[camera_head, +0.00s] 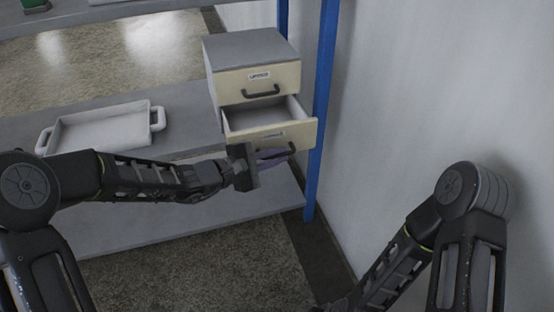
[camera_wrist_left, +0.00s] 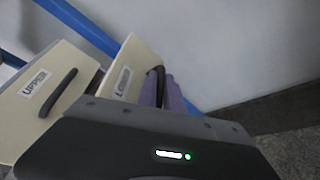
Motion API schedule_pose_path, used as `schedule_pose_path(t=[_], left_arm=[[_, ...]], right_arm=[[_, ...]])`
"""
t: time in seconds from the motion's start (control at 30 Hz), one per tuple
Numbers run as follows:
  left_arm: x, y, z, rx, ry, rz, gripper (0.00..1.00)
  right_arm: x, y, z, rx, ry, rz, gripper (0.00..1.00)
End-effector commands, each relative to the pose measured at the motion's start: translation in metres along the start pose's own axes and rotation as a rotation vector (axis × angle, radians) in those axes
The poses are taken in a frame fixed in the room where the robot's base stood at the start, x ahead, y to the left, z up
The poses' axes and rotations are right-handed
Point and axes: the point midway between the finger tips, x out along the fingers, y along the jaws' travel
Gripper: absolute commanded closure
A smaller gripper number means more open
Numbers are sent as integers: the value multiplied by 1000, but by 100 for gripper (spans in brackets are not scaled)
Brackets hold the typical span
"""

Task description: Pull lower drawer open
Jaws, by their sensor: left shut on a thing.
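The cabinet (camera_head: 249,48) is a small grey box with two cream drawers, standing on the shelf. Its upper drawer (camera_head: 236,86) is closed and has a dark handle. Its lower drawer (camera_head: 305,131) is pulled out, with its empty-looking inside showing. My left gripper (camera_head: 276,158) is at the lower drawer's front, shut on its dark handle (camera_head: 291,149). In the left wrist view, the upper drawer (camera_wrist_left: 30,112) and the lower drawer (camera_wrist_left: 134,62) show their labels, and the purple fingers (camera_wrist_left: 168,92) are around the lower handle. My right gripper is not in view.
A white tray (camera_head: 100,130) with two handles lies on the shelf (camera_head: 190,131) left of the cabinet. A blue post (camera_head: 321,110) stands just right of the cabinet, with a pale wall beyond. A lower shelf board (camera_head: 150,232) lies beneath my left arm.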

Motion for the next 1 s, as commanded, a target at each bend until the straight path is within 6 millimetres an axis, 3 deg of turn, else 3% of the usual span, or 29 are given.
schedule_pose_path(t=[0.33, 0.37, 0.63, 1.0], left_arm=[[-1, 1, -1, 0, 2, 0, 100], [-1, 1, -1, 0, 2, 0, 88], [0, 1, 0, 0, 1, 1, 67], [-8, 2, 0, 0, 1, 1, 67]], right_arm=[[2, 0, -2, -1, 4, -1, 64], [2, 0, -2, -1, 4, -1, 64], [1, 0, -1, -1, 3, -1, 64], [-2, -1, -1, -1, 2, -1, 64]])
